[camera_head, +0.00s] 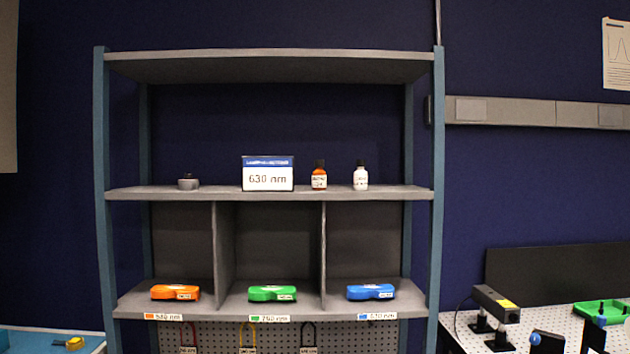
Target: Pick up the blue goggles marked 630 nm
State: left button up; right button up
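The blue goggles (371,292) lie in the right compartment of the lower shelf. A small shelf-edge label (377,316) below them has a blue mark and small print that I cannot read for certain. Green goggles (272,293) lie in the middle compartment and orange goggles (175,293) in the left one. A box marked 630 nm (267,174) stands on the shelf above. Neither of my grippers is in view.
The shelf unit has blue posts (437,180) and dividers (323,255) between compartments. Bottles (319,176) stand on the middle shelf. An optics table (467,337) with black devices is at the right, and a blue-topped bench (30,340) at the left.

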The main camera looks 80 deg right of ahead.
aim_at(373, 291)
jog(key=z, duration=2.3)
